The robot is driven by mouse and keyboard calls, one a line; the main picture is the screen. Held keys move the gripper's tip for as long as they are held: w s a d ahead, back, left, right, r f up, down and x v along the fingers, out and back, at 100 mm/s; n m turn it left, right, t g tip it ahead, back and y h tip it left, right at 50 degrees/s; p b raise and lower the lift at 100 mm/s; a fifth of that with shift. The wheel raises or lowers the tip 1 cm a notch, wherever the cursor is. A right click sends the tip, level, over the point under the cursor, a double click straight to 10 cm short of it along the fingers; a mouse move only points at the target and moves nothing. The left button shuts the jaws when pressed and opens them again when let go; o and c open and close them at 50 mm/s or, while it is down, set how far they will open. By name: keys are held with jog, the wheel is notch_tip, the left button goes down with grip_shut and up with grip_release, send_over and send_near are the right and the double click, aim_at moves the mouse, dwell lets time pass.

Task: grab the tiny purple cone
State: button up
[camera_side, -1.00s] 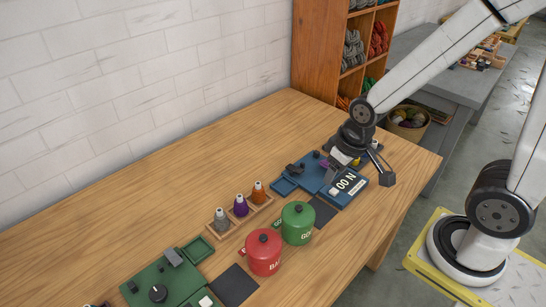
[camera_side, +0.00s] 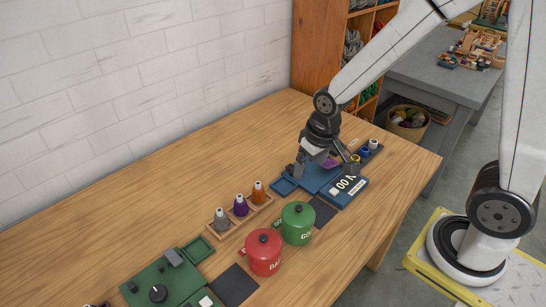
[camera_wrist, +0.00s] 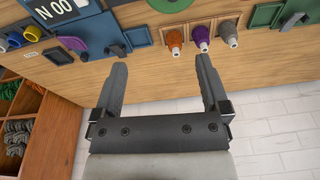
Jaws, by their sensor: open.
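The small purple cone (camera_side: 240,207) stands upright in the middle of a wooden rack (camera_side: 224,233), between a grey cone (camera_side: 221,221) and an orange cone (camera_side: 258,193). In the wrist view the purple cone (camera_wrist: 201,34) shows past the right fingertip, with the orange cone (camera_wrist: 174,40) and the grey cone (camera_wrist: 227,32) on either side. My gripper (camera_wrist: 163,64) is open, with nothing between its fingers. In the side view my gripper (camera_side: 320,168) is over the blue scale, to the right of the rack and apart from the cones.
A green pot (camera_side: 298,224) and a red pot (camera_side: 263,254) stand in front of the rack. A green device (camera_side: 160,283) is at the left. The table behind the rack is clear.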

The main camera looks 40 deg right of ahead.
jog(key=w+a+f+m+g, duration=0.15)
jog(key=w+a+f, duration=0.25)
jog(key=w, duration=0.5)
jog(key=m, duration=0.2)
send_over(239, 196)
jog(key=shift+g, duration=0.35)
notch_tip(239, 196, down, 7)
jog(key=shift+s+r, duration=0.1)
jog(key=shift+s, duration=0.05)
jog(key=shift+w+a+f, duration=0.1)
jog(key=shift+w+f, duration=0.1)
jog(key=shift+f, duration=0.1)
jog(key=shift+f, duration=1.3)
jog(key=shift+s+f, duration=0.1)
jog(key=shift+f, duration=2.5)
